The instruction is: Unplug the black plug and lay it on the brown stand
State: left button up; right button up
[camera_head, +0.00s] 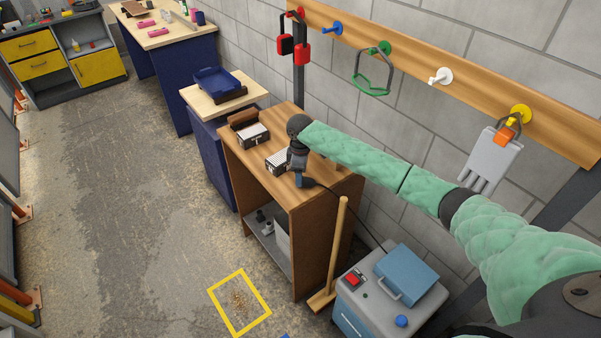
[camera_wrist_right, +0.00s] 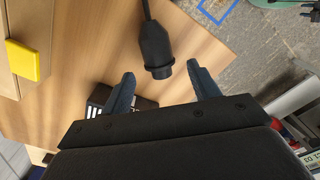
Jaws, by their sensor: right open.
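The black plug (camera_wrist_right: 157,50) shows in the right wrist view with its cable running up and away. Its blunt end points towards my right gripper (camera_wrist_right: 163,88), whose two blue-grey fingers are apart on either side, with nothing gripped. I cannot tell whether the plug touches the surface beneath. In the head view my right gripper (camera_head: 299,180) is above the front of the brown stand (camera_head: 310,195), and the dark cable (camera_head: 352,215) runs from there towards the grey cabinet. The plug is hard to make out there. My left gripper is not in view.
Black-and-white slotted boxes (camera_head: 278,160) sit on the brown stand. A grey cabinet (camera_head: 352,297) with a blue case (camera_head: 405,275) stands at the lower right. A rail with hooks (camera_head: 425,62) runs along the wall.

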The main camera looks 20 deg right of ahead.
jog(key=shift+r+b, duration=0.45)
jog(key=shift+r, duration=0.1)
notch_tip(320, 180, up, 2)
jog(key=shift+r+b, duration=0.1)
jog(key=shift+b, duration=0.55)
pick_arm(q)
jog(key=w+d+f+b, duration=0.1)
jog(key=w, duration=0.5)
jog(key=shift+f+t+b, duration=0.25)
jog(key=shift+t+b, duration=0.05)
pick_arm(e)
notch_tip(320, 180, up, 4)
jog(key=shift+r, duration=0.25)
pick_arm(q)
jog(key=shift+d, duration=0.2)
